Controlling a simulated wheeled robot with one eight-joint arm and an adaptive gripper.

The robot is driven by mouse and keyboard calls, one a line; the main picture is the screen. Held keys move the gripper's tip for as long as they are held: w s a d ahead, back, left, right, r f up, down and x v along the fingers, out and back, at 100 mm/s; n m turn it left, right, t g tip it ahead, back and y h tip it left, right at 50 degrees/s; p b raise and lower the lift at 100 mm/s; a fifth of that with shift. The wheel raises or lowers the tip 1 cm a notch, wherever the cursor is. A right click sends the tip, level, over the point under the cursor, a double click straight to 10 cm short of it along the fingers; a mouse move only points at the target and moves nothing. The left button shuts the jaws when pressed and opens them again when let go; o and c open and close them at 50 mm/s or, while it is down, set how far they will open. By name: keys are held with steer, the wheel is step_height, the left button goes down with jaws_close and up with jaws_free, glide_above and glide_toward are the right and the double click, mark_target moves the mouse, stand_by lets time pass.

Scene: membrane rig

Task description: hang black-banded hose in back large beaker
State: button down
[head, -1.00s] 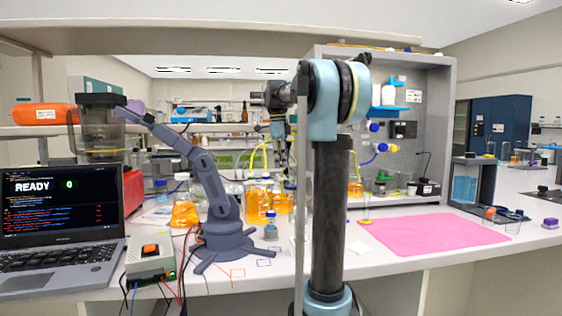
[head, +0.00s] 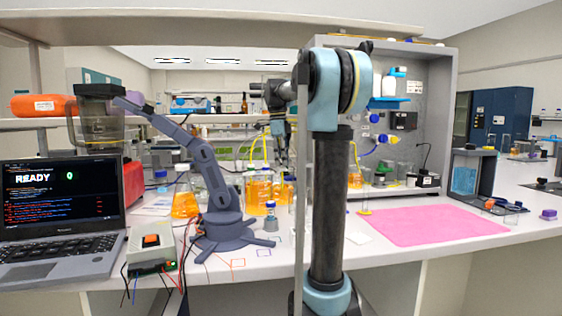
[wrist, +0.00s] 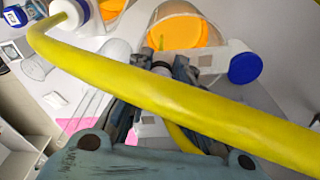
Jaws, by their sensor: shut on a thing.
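My gripper (head: 281,158) hangs over the orange-filled vessels on the bench in the head view. In the wrist view my gripper (wrist: 161,72) is shut on the hose at a dark band between its fingertips. The yellow hose (wrist: 165,88) arches across the wrist view close to the camera, hiding part of the fingers. It also shows in the head view (head: 265,147). A yellowish tip shows beyond the fingertips, over a large clear beaker (wrist: 151,22) with orange liquid. Whether the tip is inside the rim I cannot tell.
A grey desktop arm (head: 205,165) stands left of the vessels, near a laptop (head: 62,205). A pink mat (head: 430,222) lies clear at the right.

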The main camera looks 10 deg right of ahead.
steer(key=shift+f, duration=0.15)
stand_by(0.4)
steer(key=c, duration=1.4)
jaws_free()
step_height(320, 180, up, 12)
steer(key=a, duration=0.1)
steer(key=shift+w, duration=0.3)
steer(key=shift+f, duration=0.1)
